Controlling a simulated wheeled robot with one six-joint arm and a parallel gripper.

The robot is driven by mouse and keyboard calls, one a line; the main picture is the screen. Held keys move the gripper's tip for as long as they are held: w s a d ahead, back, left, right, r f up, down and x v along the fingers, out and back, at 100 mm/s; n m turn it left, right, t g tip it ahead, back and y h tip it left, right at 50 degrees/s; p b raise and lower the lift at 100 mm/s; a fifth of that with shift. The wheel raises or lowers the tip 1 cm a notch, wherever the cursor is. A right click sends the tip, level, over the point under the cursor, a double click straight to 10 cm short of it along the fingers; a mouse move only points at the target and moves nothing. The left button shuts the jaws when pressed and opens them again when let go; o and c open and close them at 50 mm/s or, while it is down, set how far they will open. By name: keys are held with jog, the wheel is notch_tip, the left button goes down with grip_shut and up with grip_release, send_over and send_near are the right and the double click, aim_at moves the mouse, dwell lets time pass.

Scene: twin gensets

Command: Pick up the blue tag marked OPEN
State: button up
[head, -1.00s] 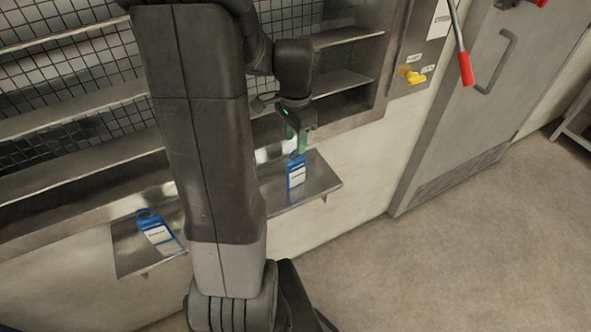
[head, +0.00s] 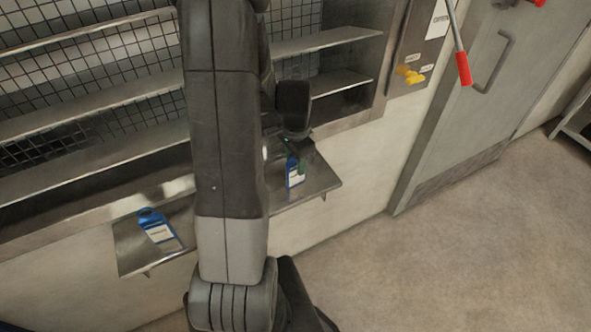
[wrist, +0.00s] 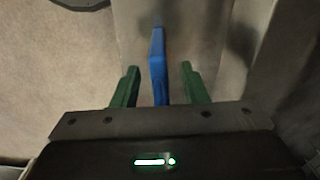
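Two blue tags with white labels are on the narrow metal shelf (head: 322,181). The right tag (head: 291,180) is at my gripper (head: 297,166); its label is too small to read. In the wrist view the same blue tag (wrist: 158,62) shows edge-on between the two green fingers of my gripper (wrist: 157,84). Gaps show on both sides, so the fingers are open around it and not closed on it. The left tag (head: 156,227) lies farther left on the shelf; its label is also unreadable. My arm hides the shelf between the tags.
Recessed metal shelves with a wire mesh (head: 110,90) are above the tag shelf. A panel with a yellow handle (head: 408,75), a red-ended lever (head: 462,68) and a grey door (head: 470,110) stand to the right. The floor (head: 450,250) in front is clear.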

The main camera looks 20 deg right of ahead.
jog(key=shift+c, duration=0.4)
grip_shut()
